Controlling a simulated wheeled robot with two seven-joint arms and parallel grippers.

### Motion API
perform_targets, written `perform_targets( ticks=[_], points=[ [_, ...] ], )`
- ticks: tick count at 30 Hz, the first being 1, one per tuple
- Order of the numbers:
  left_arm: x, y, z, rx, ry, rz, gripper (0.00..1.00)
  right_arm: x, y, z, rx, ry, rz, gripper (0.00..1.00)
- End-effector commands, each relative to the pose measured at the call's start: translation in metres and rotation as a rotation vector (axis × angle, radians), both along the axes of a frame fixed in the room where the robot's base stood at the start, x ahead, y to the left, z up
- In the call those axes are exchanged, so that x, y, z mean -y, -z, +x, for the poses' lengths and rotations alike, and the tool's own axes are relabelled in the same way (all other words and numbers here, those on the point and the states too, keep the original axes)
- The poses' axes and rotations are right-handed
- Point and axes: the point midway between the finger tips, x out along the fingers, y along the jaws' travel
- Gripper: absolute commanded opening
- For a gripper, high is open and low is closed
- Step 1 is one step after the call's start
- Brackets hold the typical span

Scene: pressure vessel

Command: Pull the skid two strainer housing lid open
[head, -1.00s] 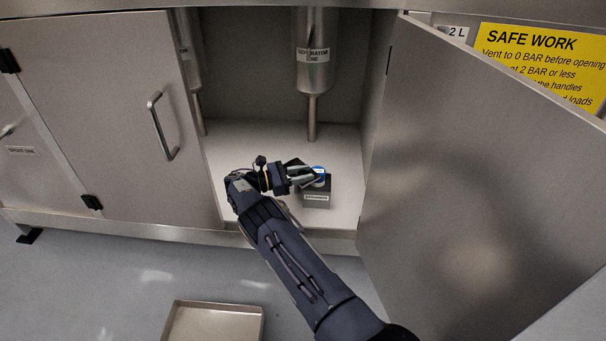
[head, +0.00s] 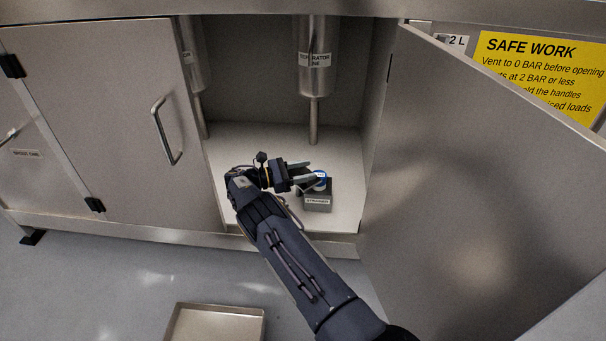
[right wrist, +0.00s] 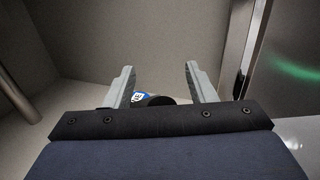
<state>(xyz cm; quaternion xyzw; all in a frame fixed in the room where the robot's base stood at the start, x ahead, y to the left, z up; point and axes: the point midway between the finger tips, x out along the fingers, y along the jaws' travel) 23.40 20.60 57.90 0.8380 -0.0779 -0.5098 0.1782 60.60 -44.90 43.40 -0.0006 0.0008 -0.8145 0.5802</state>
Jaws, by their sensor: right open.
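The strainer housing (head: 318,203) is a small dark box with a white label, standing on the cabinet floor in the head view. A round blue and white part (head: 321,178) shows on its top. I cannot tell whether its lid is open. My right gripper (head: 312,173) is open and reaches in from the left, with its fingers at the blue and white part, partly hiding the housing. In the right wrist view the blue and white part (right wrist: 141,97) and a dark round shape (right wrist: 160,100) show between the two spread fingers (right wrist: 158,85). My left gripper is not in view.
The cabinet door (head: 480,180) stands open on the right. A steel separator vessel (head: 316,60) with a pipe hangs above the cabinet floor (head: 260,140). A closed door with a handle (head: 163,130) is on the left. A shallow tray (head: 215,309) lies on the floor.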

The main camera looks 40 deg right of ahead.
Motion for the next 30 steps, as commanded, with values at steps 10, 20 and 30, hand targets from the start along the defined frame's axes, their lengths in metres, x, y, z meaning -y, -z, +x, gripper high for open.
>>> perform_targets(
  ticks=[10, 20, 30],
  points=[
    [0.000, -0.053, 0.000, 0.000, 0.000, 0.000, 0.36, -0.030, -0.067, -0.038, 0.000, -0.002, 0.001, 0.51],
    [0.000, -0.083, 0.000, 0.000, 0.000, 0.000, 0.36, -0.068, -0.093, -0.091, -0.002, -0.002, 0.000, 0.51],
    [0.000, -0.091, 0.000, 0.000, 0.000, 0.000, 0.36, -0.083, -0.100, -0.113, 0.001, -0.001, -0.001, 0.51]
  ],
)
